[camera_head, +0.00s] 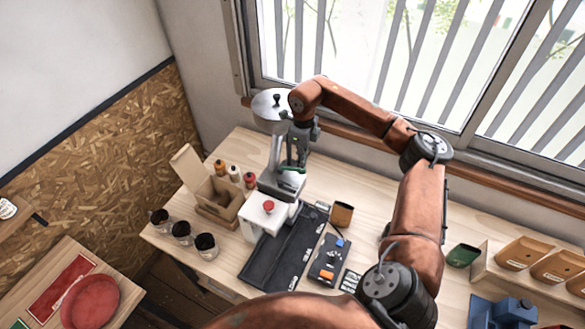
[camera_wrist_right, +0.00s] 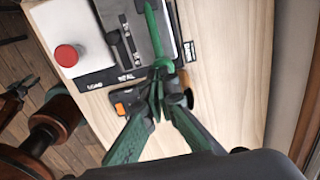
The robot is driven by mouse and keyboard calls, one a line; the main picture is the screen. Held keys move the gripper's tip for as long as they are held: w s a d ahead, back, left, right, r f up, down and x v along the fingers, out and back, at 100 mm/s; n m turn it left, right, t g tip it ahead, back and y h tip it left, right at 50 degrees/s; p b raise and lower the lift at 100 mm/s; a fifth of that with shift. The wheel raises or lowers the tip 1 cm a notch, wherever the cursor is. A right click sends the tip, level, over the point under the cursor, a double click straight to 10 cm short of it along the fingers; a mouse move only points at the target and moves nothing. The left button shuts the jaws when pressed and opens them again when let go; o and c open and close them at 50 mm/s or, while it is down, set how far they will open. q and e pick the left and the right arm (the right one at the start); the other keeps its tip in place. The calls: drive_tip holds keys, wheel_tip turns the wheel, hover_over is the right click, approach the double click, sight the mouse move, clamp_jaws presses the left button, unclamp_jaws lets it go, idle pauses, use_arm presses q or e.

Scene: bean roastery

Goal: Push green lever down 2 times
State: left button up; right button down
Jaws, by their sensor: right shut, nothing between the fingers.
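The green lever (camera_head: 290,168) is on the grey machine (camera_head: 283,185) at the window side of the bench. In the wrist view the lever (camera_wrist_right: 152,35) is a slim green bar running up from the fingertips. My right gripper (camera_head: 299,158) is shut and empty, pointing down at the lever. Its green-tinted fingers meet in the wrist view (camera_wrist_right: 160,78), at or just above the lever's near end. I cannot tell whether they touch it, or how far the lever is tilted.
A white block with a red button (camera_head: 268,206) stands in front of the machine. A black mat (camera_head: 262,268), a cardboard box (camera_head: 213,195), several small bottles, dark-filled cups (camera_head: 181,232) and a brown cup (camera_head: 342,214) are nearby. Bench between is partly clear.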

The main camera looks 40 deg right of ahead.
sight(302, 170)
drive_tip(key=shift+f+b, duration=1.25)
drive_tip(key=shift+f, duration=1)
drive_tip(key=shift+r, duration=0.1)
drive_tip(key=shift+r+p, duration=1.9)
drive_tip(key=shift+r, duration=1.1)
